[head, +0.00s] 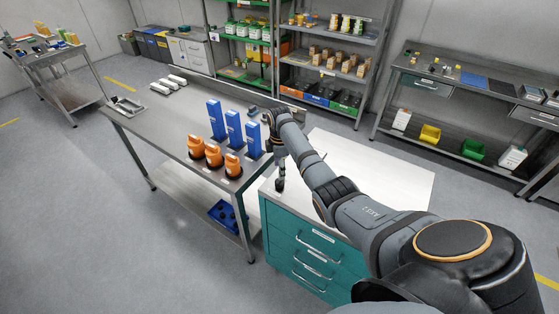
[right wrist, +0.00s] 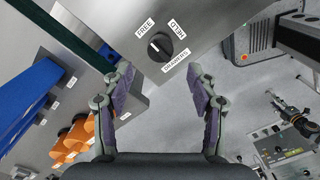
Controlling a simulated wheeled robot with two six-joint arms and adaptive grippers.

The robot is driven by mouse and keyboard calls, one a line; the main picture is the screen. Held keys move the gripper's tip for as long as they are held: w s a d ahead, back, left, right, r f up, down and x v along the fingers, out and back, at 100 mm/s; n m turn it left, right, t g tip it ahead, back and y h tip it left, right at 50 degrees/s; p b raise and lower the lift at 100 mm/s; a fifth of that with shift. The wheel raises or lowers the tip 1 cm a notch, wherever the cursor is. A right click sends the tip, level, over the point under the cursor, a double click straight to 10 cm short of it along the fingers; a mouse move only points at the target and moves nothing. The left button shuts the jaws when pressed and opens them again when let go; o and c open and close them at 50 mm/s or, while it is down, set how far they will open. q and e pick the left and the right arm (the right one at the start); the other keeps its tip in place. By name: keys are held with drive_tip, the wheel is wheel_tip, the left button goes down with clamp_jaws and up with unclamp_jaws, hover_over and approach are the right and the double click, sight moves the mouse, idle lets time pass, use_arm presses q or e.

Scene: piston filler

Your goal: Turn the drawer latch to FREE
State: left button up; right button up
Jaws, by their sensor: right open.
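The drawer latch is a round black knob (right wrist: 160,46) on a grey panel, with a short white mark on its face. A FREE label (right wrist: 145,28) lies at its upper left, a HELD label (right wrist: 177,29) at its upper right and a third label, seemingly DRAWERS, below it. The white mark sits on the knob's left side; its exact direction is hard to tell. My right gripper (right wrist: 160,82) is open and empty, its fingers apart on either side below the knob, not touching it. In the head view my right gripper (head: 276,145) is small and partly hidden by its arm.
A teal drawer cabinet (head: 309,245) with a pale top stands beneath the arm. In the wrist view, equipment (right wrist: 284,145) is at lower right.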

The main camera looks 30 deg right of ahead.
wheel_tip(320, 180, up, 5)
drive_tip(key=shift+r, duration=0.1)
idle(0.5)
